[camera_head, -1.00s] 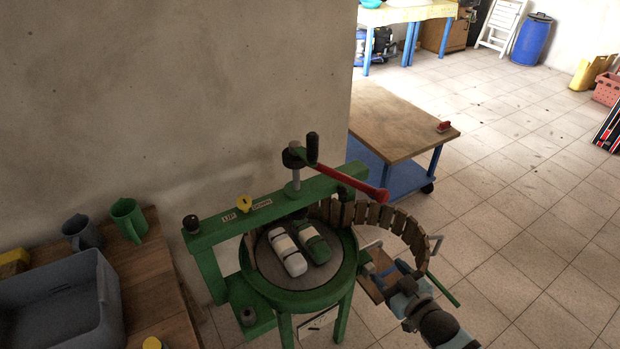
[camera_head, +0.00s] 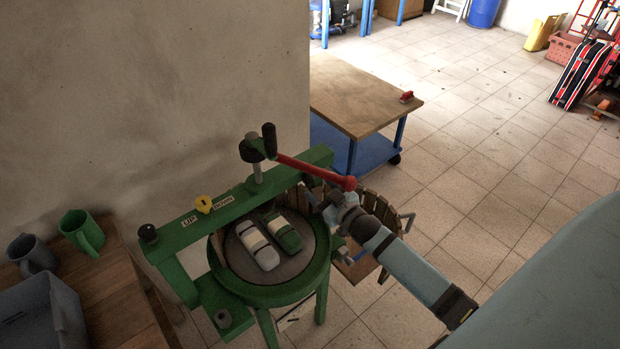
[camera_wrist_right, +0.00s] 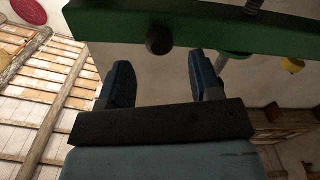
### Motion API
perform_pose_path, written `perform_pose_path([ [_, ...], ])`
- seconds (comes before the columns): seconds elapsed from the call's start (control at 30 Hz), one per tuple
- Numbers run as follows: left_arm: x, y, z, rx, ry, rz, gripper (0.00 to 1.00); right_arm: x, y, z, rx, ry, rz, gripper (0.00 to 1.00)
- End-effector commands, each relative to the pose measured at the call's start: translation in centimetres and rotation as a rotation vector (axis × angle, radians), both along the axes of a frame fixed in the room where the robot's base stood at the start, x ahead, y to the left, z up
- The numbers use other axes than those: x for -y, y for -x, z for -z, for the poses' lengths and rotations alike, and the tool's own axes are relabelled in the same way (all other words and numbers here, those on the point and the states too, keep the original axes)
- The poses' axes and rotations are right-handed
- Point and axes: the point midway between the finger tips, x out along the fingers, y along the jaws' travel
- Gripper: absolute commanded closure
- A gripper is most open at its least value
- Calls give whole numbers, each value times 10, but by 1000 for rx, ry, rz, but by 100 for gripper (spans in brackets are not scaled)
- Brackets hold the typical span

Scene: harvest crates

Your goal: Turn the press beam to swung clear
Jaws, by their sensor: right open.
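The green press beam (camera_head: 240,197) lies across the top of the green press (camera_head: 268,295), above its round plate. My right gripper (camera_head: 318,199) is by the beam's right end, partly hidden below the red handle. In the wrist view its fingers (camera_wrist_right: 159,62) are open and empty, the knob showing just beyond the gap between them. My left gripper is not in view.
A red-handled crank (camera_head: 310,170) tops the screw. Wrapped white and green bundles (camera_head: 257,243) lie on the press plate. A slatted wooden half-cage (camera_head: 375,210) stands open behind my right arm. A wooden table with jugs (camera_head: 83,232) is at left; a blue trolley (camera_head: 360,95) is behind.

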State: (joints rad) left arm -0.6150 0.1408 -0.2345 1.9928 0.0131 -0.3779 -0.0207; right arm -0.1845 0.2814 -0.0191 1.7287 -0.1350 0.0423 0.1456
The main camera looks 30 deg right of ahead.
Motion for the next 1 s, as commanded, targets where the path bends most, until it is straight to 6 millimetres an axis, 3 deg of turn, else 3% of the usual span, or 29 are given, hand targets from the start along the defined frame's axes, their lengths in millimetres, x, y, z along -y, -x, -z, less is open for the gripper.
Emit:
perform_pose_path([
  [0.1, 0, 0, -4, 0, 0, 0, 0, -2, -22, -2, 1, -1, 1, 42],
  [0.3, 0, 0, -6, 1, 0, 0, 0, -4, -42, 0, 0, -1, 0, 42],
  [0.67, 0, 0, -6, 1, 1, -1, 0, -4, -46, 1, -1, -1, 0, 42],
  [0.9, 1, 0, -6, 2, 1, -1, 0, -4, -46, 1, -1, -1, 0, 97],
  [1.0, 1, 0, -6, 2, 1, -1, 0, -4, -46, 1, -1, -1, 0, 100],
])
